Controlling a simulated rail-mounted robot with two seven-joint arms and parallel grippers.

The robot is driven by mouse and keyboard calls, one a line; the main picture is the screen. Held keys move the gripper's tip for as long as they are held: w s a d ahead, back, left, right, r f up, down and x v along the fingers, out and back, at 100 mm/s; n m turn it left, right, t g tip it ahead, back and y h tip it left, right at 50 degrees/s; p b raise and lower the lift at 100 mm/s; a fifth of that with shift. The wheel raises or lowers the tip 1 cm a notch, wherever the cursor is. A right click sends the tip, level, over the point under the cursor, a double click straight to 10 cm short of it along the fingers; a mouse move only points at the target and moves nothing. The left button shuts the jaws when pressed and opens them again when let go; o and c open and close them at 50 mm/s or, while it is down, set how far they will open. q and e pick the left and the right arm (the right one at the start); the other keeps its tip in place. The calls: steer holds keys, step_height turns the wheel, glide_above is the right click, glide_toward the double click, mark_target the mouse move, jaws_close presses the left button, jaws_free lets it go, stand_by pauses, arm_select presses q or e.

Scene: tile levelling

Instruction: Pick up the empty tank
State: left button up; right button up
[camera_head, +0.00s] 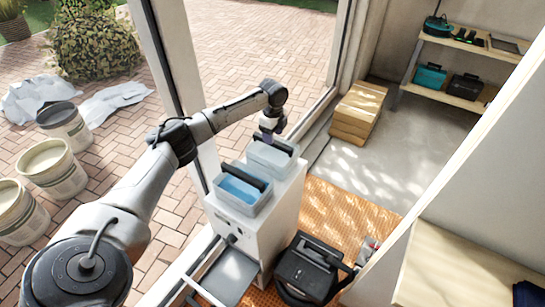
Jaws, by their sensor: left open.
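A white station (275,225) stands by the window frame with two tanks in its top. The front tank (231,205) has a dark handle and holds blue liquid. The rear tank (261,163) is pale grey with a dark handle, and no blue liquid shows in it. My left gripper (267,136) is open at the rear tank's far left side, close to its handle. The fingers are small and partly hidden, and I cannot tell whether they touch the handle. My right gripper is out of view.
A black machine (306,269) stands at the station's front right on orange matting (335,210). A grey flap (228,275) sticks out at the station's front. Stacked boxes (358,111) and a tool shelf (450,89) are behind. Buckets (52,169) stand outside left.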

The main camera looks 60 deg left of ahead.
arm_select(q)
steer(key=shift+f, duration=1)
step_height(320, 180, down, 4)
steer(key=b, duration=0.2)
steer(key=shift+a+f+b, duration=0.15)
steer(key=shift+f+b, duration=0.1)
steer(key=shift+b, duration=0.05)
steer(key=shift+f, duration=0.3)
steer(key=shift+c, duration=0.3)
steer(key=shift+r, duration=0.1)
jaws_close()
